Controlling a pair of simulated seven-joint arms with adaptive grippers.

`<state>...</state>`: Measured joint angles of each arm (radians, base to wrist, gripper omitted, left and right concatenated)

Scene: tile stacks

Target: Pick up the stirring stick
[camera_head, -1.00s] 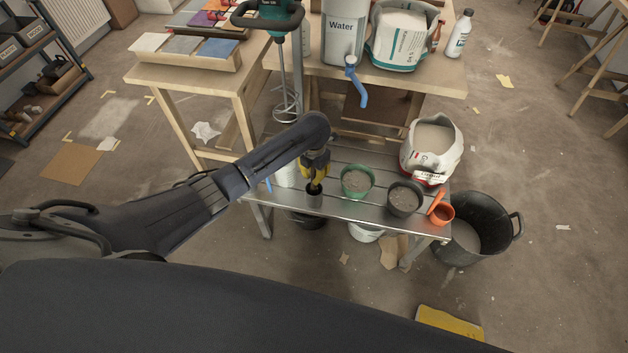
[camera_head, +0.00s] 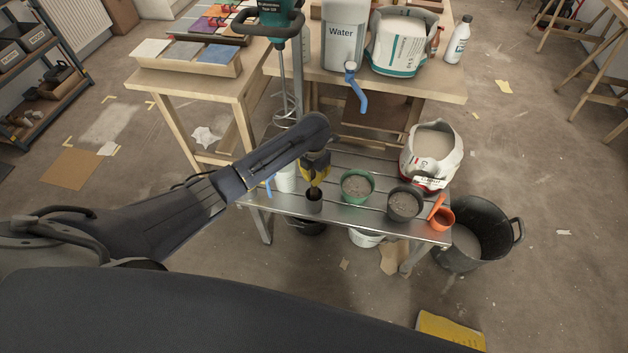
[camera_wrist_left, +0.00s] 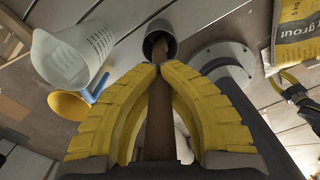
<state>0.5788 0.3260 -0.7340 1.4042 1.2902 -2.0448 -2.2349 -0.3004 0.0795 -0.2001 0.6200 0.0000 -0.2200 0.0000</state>
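The stirring stick (camera_wrist_left: 158,122) is brown and stands in a small dark grey cup (camera_wrist_left: 159,40), running back between my fingers in the left wrist view. In the head view the cup (camera_head: 314,205) is upright on the low metal bench (camera_head: 350,213), left of the green bucket. My left gripper (camera_wrist_left: 159,70) has yellow fingers, with the tips together on the stick just above the cup's rim. In the head view my left gripper (camera_head: 315,187) points down over the cup and hides most of the stick. The lower end of the stick is hidden inside the cup.
A clear measuring jug (camera_wrist_left: 72,58) and yellow funnel (camera_wrist_left: 68,106) are left of the cup, a round grey base (camera_wrist_left: 222,60) and grout bag (camera_wrist_left: 299,35) right.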

